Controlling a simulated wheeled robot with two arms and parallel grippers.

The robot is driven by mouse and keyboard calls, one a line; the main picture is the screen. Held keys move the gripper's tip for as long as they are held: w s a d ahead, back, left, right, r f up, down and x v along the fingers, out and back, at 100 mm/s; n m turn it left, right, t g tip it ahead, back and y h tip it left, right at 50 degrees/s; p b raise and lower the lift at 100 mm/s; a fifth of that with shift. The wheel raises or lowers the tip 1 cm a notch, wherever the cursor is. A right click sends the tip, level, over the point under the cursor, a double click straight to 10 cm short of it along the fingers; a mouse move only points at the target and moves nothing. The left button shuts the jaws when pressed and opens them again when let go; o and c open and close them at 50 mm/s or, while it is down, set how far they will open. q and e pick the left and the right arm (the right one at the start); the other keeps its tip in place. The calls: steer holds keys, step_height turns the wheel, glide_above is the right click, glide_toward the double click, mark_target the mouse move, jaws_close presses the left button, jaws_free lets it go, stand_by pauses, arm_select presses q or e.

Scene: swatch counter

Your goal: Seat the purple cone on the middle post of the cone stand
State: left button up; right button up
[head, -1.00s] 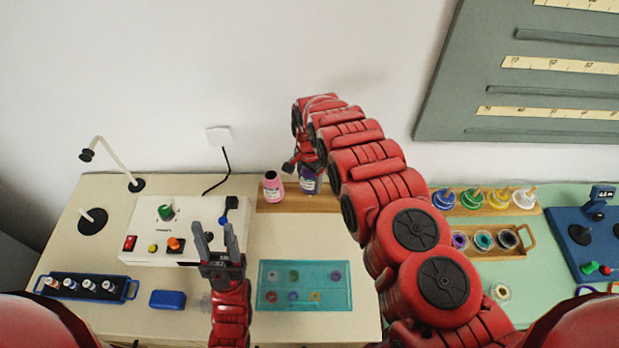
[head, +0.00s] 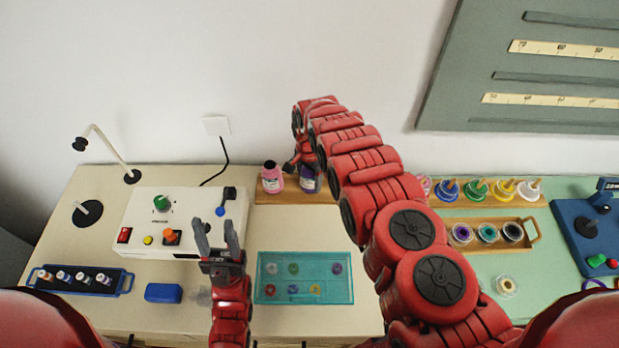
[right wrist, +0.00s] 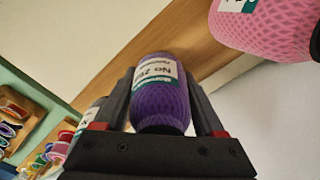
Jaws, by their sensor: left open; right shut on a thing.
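The purple cone (head: 311,181) is held in my right gripper (head: 308,168), at the wooden cone stand (head: 266,199). In the right wrist view, the purple cone (right wrist: 158,97) with its white label sits between both fingers of my right gripper (right wrist: 165,100). A pink cone (head: 271,178) stands on the stand to its left; it shows at the upper right in the wrist view (right wrist: 268,28). The middle post is hidden, and I cannot tell whether the cone touches the stand. My left gripper (head: 219,240) is open and empty over the counter.
A white control box (head: 185,215) stands left. A teal tray (head: 305,296) lies in front. Spools and a wooden tray of cups (head: 536,233) are right of my right arm. In the wrist view, another labelled cone (right wrist: 90,115) is partly hidden behind a finger.

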stand_by(0.3)
steer(key=o, duration=1.5)
steer(key=shift+c, duration=0.2)
step_height(320, 180, up, 7)
steer(key=p, duration=0.3)
steer(key=shift+w+r, duration=0.1)
steer(key=shift+r, duration=0.1)
step_height(320, 180, up, 10)
steer(key=p, duration=0.2)
steer(key=shift+p, duration=0.4)
